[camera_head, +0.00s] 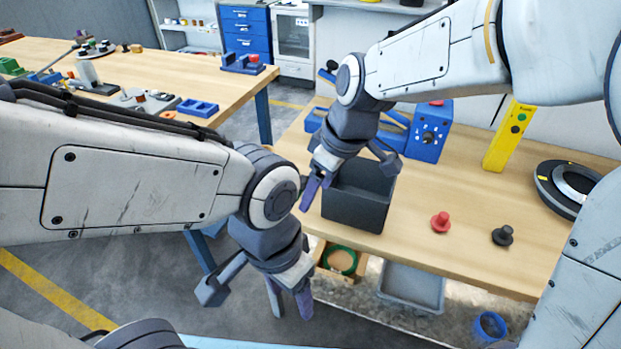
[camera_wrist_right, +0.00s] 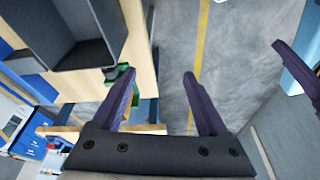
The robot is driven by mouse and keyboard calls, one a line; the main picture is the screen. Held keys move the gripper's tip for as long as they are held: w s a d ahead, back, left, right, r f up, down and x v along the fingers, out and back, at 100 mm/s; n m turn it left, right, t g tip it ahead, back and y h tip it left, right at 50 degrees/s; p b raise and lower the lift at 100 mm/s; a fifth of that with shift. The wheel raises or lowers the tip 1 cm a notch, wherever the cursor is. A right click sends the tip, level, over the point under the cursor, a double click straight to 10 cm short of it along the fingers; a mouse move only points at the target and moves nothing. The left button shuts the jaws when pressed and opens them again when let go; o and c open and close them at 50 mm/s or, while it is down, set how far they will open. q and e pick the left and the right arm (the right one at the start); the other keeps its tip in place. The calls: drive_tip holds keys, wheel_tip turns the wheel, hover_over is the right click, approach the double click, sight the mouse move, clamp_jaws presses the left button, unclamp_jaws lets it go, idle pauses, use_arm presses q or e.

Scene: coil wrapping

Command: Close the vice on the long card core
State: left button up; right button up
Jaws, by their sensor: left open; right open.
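I cannot make out the vice or the long card core for certain; a blue device with a red top (camera_head: 242,64) stands on the left bench, small in view. Blue equipment (camera_head: 396,138) on the right bench is partly hidden behind my right arm. My right gripper (camera_head: 315,190) is open and empty, pointing down at the left side of the dark grey bin. My left gripper (camera_head: 288,303) is open and empty, lower down in front of the right bench.
The dark grey bin (camera_head: 352,210) stands at the right bench's edge. A red knob (camera_head: 440,222), a black knob (camera_head: 502,236), a yellow post (camera_head: 509,138) and a black ring (camera_head: 566,188) are also on it. The left bench (camera_head: 190,72) holds several small parts. Floor separates the benches.

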sight(304, 183)
drive_tip(key=w+f+n+t+b, duration=0.1)
drive_tip(key=w+f+n+b, duration=0.2)
drive_tip(key=w, duration=1)
drive_tip(key=shift+y, duration=0.4)
drive_tip(key=p+x, duration=0.1)
drive_tip(key=x, duration=0.9)
drive_tip(key=shift+d+f, duration=0.15)
use_arm(q)
wheel_tip(304, 183, down, 3)
drive_tip(key=shift+f, duration=0.15)
use_arm(e)
clamp_jaws()
